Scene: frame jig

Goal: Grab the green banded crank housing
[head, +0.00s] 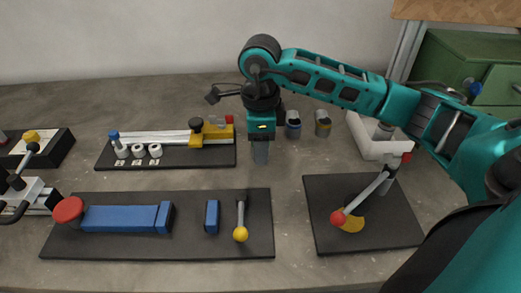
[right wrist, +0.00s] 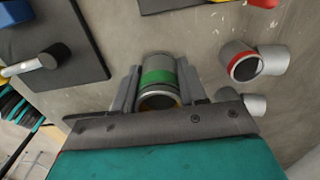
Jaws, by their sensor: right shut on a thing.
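The green banded crank housing (right wrist: 158,72) is a grey cylinder with a green band, between the fingers of my right gripper (right wrist: 157,83) in the right wrist view. The fingers are shut on its sides. In the head view my right gripper (head: 260,152) points down over the grey table, just right of the rail fixture's black plate. The housing's green band cannot be made out there. I cannot tell whether the housing touches the table. My left gripper is not in view.
Two grey housings (head: 293,124) (head: 322,123) stand right of the gripper; a red banded housing (right wrist: 241,62) shows in the wrist view. A white bin (head: 366,140) is further right. Black plates with a yellow slider (head: 212,131), blue blocks (head: 125,218) and a red-knobbed lever (head: 362,197) surround it.

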